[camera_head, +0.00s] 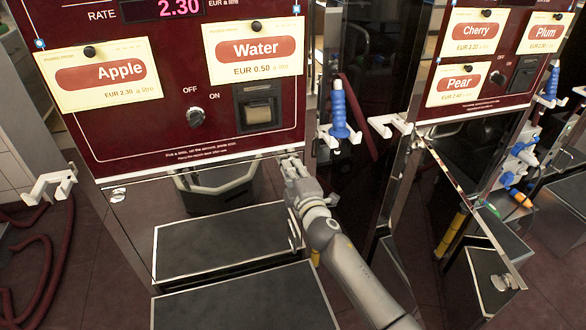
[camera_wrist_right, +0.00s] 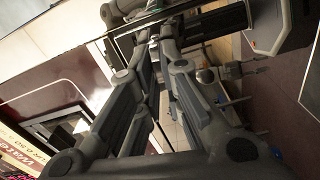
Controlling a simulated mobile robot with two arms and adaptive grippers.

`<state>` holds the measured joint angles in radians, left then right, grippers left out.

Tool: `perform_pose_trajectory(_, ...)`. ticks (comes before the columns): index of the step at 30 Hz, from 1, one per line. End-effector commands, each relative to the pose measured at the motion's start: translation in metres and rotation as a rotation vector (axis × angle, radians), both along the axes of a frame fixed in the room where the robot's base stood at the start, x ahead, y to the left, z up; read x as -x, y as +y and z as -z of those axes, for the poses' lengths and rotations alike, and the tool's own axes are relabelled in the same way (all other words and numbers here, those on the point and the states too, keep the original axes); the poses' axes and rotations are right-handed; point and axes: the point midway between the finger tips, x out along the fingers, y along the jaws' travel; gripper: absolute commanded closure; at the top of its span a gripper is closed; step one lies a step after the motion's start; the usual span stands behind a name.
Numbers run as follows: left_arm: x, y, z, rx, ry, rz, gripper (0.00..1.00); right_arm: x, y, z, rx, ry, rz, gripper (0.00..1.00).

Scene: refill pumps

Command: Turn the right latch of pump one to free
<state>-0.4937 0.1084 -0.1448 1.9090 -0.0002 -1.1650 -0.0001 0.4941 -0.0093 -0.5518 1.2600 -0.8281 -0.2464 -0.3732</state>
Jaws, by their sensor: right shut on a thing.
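Pump one (camera_head: 172,125) is the near dark red pump with the Apple and Water cards. Its left latch (camera_head: 118,195) is a small metal piece at the upper left of the shiny lower front panel. My right gripper (camera_head: 291,168) is at the upper right corner of that panel, shut on the right latch. The gripper hides most of this latch in the head view, so I cannot tell how it is turned. In the right wrist view the fingers (camera_wrist_right: 152,48) come together at the panel edge with a small metal bit between the tips. My left gripper is not in view.
White nozzle hooks (camera_head: 50,187) stick out left of the pump. A blue nozzle (camera_head: 340,110) hangs to its right, close to my right arm. A second dark red pump (camera_head: 490,60) stands at the right.

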Motion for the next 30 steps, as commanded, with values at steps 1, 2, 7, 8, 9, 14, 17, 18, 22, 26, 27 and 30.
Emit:
perform_pose_trajectory(1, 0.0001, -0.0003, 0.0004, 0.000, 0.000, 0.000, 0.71, 0.0003, 0.0005, 0.0009, 0.027, -0.007, -0.001, 1.00)
perform_pose_trajectory(2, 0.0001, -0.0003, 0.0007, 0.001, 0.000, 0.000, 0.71, 0.0002, 0.0004, 0.0011, 0.042, -0.012, -0.001, 1.00)
perform_pose_trajectory(7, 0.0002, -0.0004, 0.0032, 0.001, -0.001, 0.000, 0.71, 0.0002, 0.0002, 0.0016, 0.104, -0.033, 0.000, 1.00)
perform_pose_trajectory(8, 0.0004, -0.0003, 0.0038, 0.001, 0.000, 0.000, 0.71, 0.0002, 0.0002, 0.0017, 0.112, -0.035, 0.000, 1.00)
perform_pose_trajectory(9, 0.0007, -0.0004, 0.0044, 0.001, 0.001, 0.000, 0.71, 0.0001, 0.0001, 0.0017, 0.121, -0.038, 0.000, 1.00)
perform_pose_trajectory(14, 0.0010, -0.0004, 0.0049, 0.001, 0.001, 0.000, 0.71, 0.0002, 0.0002, 0.0020, 0.142, -0.045, 0.000, 1.00)
perform_pose_trajectory(17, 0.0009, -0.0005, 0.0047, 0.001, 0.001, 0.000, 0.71, 0.0002, 0.0003, 0.0020, 0.147, -0.047, 0.000, 1.00)
perform_pose_trajectory(18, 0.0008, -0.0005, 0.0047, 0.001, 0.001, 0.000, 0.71, 0.0002, 0.0003, 0.0021, 0.148, -0.047, 0.000, 1.00)
perform_pose_trajectory(22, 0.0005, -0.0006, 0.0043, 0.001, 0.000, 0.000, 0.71, 0.0002, 0.0003, 0.0021, 0.149, -0.047, 0.000, 1.00)
perform_pose_trajectory(26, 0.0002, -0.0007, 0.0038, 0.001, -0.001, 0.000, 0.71, 0.0003, 0.0003, 0.0022, 0.149, -0.047, -0.001, 1.00)
perform_pose_trajectory(27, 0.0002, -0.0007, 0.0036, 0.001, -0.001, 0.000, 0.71, 0.0003, 0.0003, 0.0022, 0.148, -0.047, -0.001, 0.88)
perform_pose_trajectory(30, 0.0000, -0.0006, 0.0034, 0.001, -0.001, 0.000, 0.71, 0.0003, 0.0003, 0.0021, 0.147, -0.047, -0.001, 0.75)
